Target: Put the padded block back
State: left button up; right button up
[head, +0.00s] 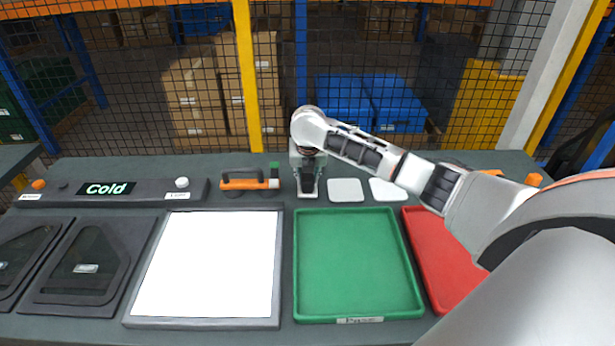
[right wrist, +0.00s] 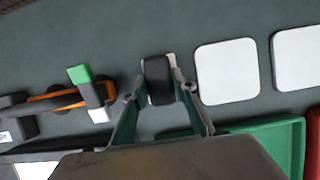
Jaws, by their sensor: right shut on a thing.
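My right gripper (head: 308,188) comes down at the back of the bench, behind the green tray. In the right wrist view the gripper (right wrist: 160,100) is shut on a dark block (right wrist: 158,80), which looks like the padded block. A little of a white pad shows at the block's edge; whether the block touches it I cannot tell. Two bare white pads, a nearer one (head: 346,190) and a farther one (head: 388,190), lie to the right. My left gripper is not in view.
An orange and black tool (head: 249,180) with a green piece lies just left of the gripper. In front are a lit white panel (head: 212,262), the green tray (head: 358,262) and a red tray (head: 440,262). A "Cold" display (head: 108,189) stands at left.

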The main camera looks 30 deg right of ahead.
jog(key=o, duration=1.1)
jog(key=shift+f, duration=0.1)
jog(key=shift+c, duration=0.2)
jog(key=shift+r, duration=0.4)
jog(key=v, duration=1.1)
jog(key=shift+r, duration=0.25)
jog(key=shift+s+a, duration=0.15)
jog(key=shift+s, duration=0.05)
